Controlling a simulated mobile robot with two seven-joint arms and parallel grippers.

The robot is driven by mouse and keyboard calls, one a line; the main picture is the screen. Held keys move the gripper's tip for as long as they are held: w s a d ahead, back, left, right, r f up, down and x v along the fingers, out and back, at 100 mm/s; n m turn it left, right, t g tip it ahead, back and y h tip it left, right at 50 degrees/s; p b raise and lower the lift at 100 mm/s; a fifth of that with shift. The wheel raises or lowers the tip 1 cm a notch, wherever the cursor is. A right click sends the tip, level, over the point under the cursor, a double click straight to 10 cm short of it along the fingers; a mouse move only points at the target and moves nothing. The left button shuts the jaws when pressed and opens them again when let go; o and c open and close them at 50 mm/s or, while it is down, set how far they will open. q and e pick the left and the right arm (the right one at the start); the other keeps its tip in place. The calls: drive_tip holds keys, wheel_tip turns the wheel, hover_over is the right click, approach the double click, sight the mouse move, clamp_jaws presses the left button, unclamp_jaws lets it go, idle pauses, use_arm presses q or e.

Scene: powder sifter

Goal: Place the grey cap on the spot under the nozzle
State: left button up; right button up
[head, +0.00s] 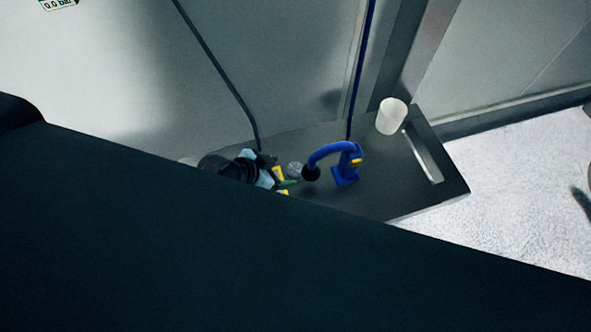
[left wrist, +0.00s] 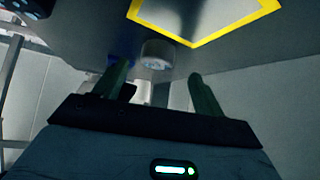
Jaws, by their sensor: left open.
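A small grey cap (head: 295,169) sits on the dark grey shelf (head: 395,185), close beside the black tip of the blue curved nozzle (head: 330,150). My left gripper (head: 284,182) is just to the left of the cap, low over the shelf. In the left wrist view, the left gripper (left wrist: 160,88) is open with nothing visible between its fingers. The cap (left wrist: 158,53) shows just beyond the fingertips, in front of the gap between them. Part of a blue thing shows behind the left finger. My right gripper is not in view.
A white cup (head: 391,116) stands at the back right of the shelf. A yellow outline (left wrist: 208,38) is marked on the shelf near the cap. Dark cables run down the wall behind. A large dark shape covers the lower head view. The shelf's right part is mostly clear.

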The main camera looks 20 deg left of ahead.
sight(291, 172)
use_arm(q)
drive_tip(key=shift+x, duration=2.55)
drive_tip(key=shift+s+d, duration=0.1)
drive_tip(key=shift+d, duration=0.05)
drive_tip(key=c, duration=1.1)
drive_tip(key=shift+r, duration=0.1)
